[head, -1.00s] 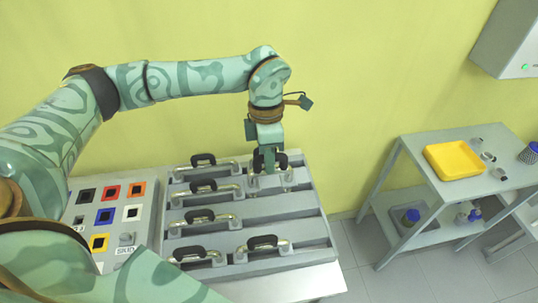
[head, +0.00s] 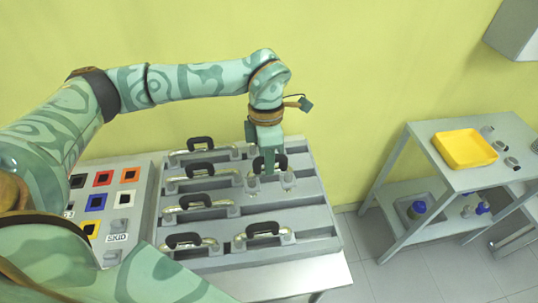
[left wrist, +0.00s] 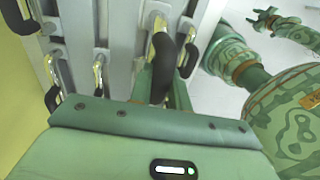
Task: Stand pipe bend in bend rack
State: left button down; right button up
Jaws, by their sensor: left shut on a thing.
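The bend rack (head: 292,213) is a grey stepped block on the table below my left gripper. Several pipe bends with brassy tubes and black grips stand in it, such as the front right one (head: 262,232) and the front left one (head: 188,243). My left gripper (head: 268,166) points down and is shut on the black grip of a pipe bend (head: 258,164) at the rack's back right. The gripper partly hides that bend, and I cannot tell if its ends are fully seated. The held grip also shows between the fingers in the left wrist view (left wrist: 162,72).
Left of the rack stands a grey panel (head: 140,183) with coloured square sockets. At right, a grey side table (head: 428,140) carries a yellow tray (head: 465,149) and small metal parts. Blue-capped bottles stand on its lower shelf. A grey cabinet (head: 515,30) hangs at the upper right.

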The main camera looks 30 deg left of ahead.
pick_arm(q)
notch_tip(320, 180, down, 11)
jog(key=b, duration=0.7)
jog(key=shift+f, duration=0.15)
dwell(0.4)
jog(key=shift+f, duration=0.3)
dwell(0.8)
jog(key=c, duration=1.2)
grip_release()
jog(key=shift+c, duration=0.2)
jog(key=shift+r, duration=0.15)
jog(key=shift+r+p, duration=3.5)
jog(key=shift+r, duration=0.9)
